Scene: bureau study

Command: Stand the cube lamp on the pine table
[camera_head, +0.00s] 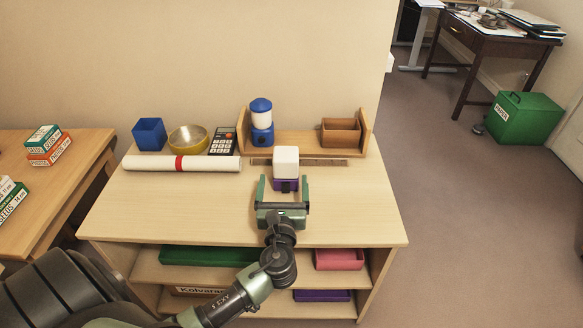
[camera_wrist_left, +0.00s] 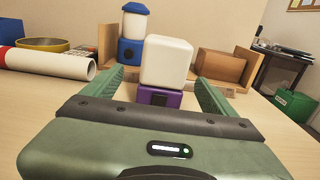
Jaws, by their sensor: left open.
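The cube lamp, a white cube on a purple base (camera_head: 285,162), stands upright on a light wood shelf-table (camera_head: 180,210), near its back edge. In the left wrist view the lamp (camera_wrist_left: 166,62) stands between and just beyond my fingers. My left gripper (camera_head: 283,184) is open, its two green fingers on either side of the purple base, with space visible beside it. A second wooden table (camera_head: 85,160) stands at the left; I cannot tell from looks alone which table is the pine one. My right gripper is not in view.
Behind the lamp are a blue-and-white lantern (camera_head: 261,118) and a wooden box (camera_head: 340,132) in a wooden rack. A white roll (camera_head: 150,163), brass bowl (camera_head: 188,138), blue cup (camera_head: 149,134) and calculator (camera_head: 222,143) sit to the left. Seed boxes (camera_head: 45,145) occupy the left table.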

